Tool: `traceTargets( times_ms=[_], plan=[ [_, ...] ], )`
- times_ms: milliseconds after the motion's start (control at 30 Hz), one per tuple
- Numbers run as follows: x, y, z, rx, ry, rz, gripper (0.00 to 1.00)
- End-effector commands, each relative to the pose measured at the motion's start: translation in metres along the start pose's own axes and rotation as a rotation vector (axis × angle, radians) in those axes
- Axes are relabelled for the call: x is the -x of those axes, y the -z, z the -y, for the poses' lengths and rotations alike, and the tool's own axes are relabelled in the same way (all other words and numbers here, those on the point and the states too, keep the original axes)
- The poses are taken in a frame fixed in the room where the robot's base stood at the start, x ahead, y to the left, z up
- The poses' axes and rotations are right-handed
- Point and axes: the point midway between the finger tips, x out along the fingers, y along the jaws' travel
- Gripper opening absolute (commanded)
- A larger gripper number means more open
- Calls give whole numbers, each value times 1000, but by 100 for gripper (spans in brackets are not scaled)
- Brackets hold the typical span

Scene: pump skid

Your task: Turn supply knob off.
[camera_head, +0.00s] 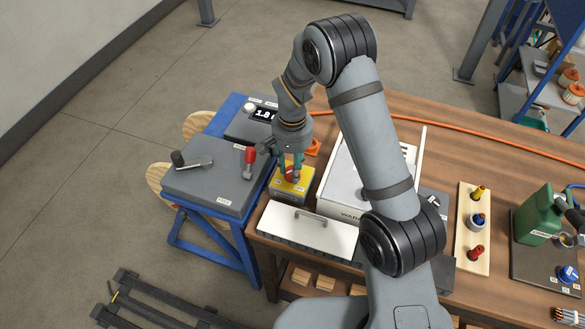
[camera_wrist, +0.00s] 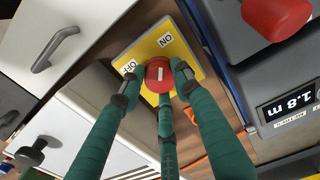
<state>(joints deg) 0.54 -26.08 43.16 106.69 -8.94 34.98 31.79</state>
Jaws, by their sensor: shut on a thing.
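The supply knob is a round red knob (camera_wrist: 159,75) with a white pointer mark, on a yellow plate (camera_wrist: 205,72) labelled ON and OFF. In the head view the yellow box (camera_head: 290,186) stands at the table's left end, and the red knob (camera_head: 291,175) is partly hidden by the fingers. My gripper (camera_wrist: 157,83) has green fingers around the red knob and is shut on it. The gripper reaches down from above.
A white drawer front with a handle (camera_head: 311,215) lies just in front of the yellow box. To the left, a blue-framed stand (camera_head: 214,217) carries a grey top with a red-handled lever (camera_head: 250,160) and a display reading 1.8 (camera_head: 265,114). An orange hose (camera_head: 450,130) runs behind.

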Motion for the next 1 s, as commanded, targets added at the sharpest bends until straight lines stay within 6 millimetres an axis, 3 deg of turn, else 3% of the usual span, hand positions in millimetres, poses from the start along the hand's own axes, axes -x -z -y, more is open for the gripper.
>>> traceTargets(
  times_ms=[1000],
  plan=[
    [-1,0,0,933,0,-1,6]
  ],
)
